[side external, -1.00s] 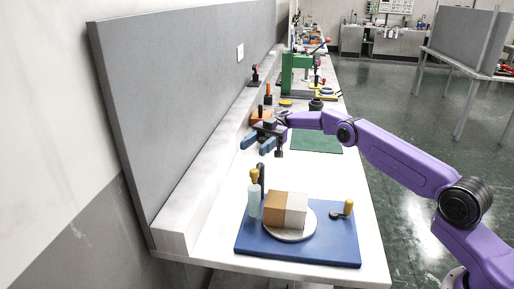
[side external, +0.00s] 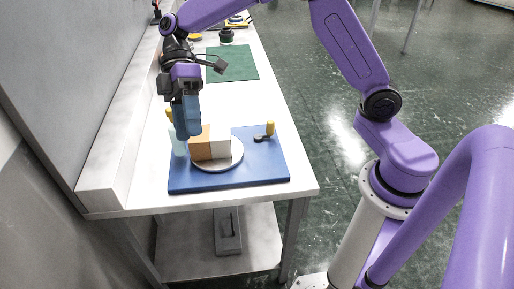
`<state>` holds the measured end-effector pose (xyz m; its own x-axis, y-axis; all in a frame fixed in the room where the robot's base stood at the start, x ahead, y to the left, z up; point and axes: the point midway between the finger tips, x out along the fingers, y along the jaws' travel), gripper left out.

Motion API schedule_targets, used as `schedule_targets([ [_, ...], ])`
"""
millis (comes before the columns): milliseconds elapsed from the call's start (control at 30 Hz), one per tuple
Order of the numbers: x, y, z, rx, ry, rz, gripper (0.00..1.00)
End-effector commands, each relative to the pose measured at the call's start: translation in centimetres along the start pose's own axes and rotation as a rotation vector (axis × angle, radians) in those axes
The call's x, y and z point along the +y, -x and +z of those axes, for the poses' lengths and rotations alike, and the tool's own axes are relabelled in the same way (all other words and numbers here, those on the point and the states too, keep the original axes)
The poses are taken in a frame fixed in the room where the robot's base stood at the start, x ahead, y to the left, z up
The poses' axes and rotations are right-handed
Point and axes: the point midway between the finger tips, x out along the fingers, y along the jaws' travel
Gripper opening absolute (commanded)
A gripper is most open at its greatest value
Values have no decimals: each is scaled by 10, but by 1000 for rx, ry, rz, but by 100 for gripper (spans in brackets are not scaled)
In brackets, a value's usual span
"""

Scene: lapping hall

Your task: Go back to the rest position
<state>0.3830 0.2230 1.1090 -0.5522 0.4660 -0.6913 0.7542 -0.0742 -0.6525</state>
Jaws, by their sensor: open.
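My gripper (side external: 186,132) hangs at the left of the picture, blue fingers pointing down. It is open, with nothing seen held in it. Its fingers are seen side-on and overlap the left side of the brown and white block (side external: 221,148), so I cannot tell how near they are to it. The block sits on a round pale plate (side external: 232,163) on the blue board (side external: 268,168). A pale bottle (side external: 178,146) with a yellow top is partly hidden behind my fingers.
A small lever with a yellow knob (side external: 270,128) stands at the board's back right. A green mat (side external: 236,63) lies farther back on the white bench (side external: 265,108). A grey wall runs along the left. A grey object (side external: 228,232) is on the lower shelf.

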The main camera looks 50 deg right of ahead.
Motion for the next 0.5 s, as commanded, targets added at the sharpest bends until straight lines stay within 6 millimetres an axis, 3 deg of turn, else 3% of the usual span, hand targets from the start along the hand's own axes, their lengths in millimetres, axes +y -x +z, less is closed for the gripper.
schedule_targets([
  [33, -18, -8, 11, -48, -32, 39, 52],
  [200, -63, -33, 56, -185, -141, 199, 52],
  [500, -115, -58, 156, -290, -220, 523, 52],
])
